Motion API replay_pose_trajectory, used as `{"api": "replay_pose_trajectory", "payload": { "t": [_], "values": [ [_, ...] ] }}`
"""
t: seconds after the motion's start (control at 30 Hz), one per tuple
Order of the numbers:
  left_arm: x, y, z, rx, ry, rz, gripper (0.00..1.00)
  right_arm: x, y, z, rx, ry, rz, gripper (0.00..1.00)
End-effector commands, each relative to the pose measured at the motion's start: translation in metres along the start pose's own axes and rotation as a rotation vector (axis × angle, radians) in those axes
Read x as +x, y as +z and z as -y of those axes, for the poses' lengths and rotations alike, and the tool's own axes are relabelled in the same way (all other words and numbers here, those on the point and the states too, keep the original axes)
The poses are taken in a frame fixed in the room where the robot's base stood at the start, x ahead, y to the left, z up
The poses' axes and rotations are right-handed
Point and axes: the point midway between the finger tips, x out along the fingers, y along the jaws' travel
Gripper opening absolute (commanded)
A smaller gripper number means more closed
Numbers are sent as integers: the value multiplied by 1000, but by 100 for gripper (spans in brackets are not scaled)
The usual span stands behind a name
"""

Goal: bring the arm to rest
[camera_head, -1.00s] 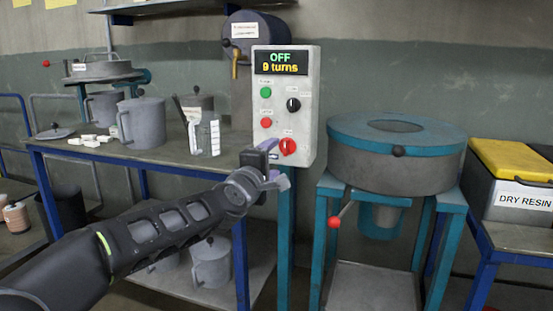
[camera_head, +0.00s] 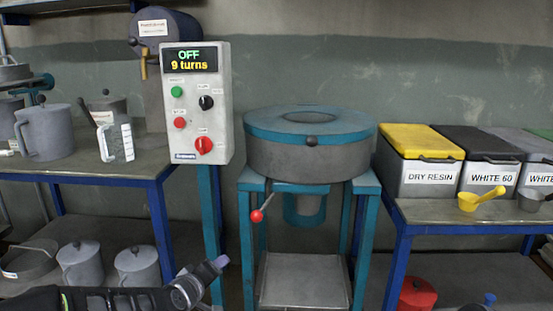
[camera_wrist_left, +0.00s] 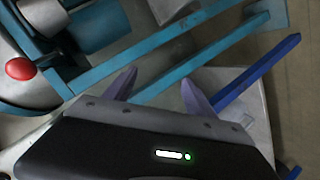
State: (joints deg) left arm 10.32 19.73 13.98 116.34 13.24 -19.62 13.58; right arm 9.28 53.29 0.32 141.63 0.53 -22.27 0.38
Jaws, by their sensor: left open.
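My left arm comes in low from the left in the head view. Its gripper (camera_head: 212,270) is below the control panel, in front of the left side of the mixer stand. In the left wrist view the two purple fingers of my left gripper (camera_wrist_left: 155,88) are spread apart with nothing between them. The control panel (camera_head: 219,110) reads "OFF" and "9 turns". My right gripper is not in view.
The round mixer (camera_head: 310,150) stands on a teal frame, with a red-knobbed lever (camera_head: 257,215) in front. At right, bins include DRY RESIN (camera_head: 420,165), with a yellow scoop (camera_head: 475,200) in front.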

Motion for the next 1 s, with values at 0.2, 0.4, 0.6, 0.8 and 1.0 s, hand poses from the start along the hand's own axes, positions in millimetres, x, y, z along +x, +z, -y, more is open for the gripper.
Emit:
{"api": "replay_pose_trajectory", "payload": {
  "t": [0.2, 0.4, 0.6, 0.8, 1.0],
  "values": [
    [-3, 150, 114, 195, -143, 284, 64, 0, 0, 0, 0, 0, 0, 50],
    [-51, 272, 199, 308, -225, 553, 64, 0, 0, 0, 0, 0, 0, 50],
    [-110, 354, 252, 331, -286, 761, 64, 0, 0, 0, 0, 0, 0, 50],
    [-166, 417, 292, 313, -354, 937, 64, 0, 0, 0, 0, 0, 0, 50],
    [-192, 379, 242, 315, -345, 935, 64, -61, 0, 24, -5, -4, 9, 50]
  ]
}}
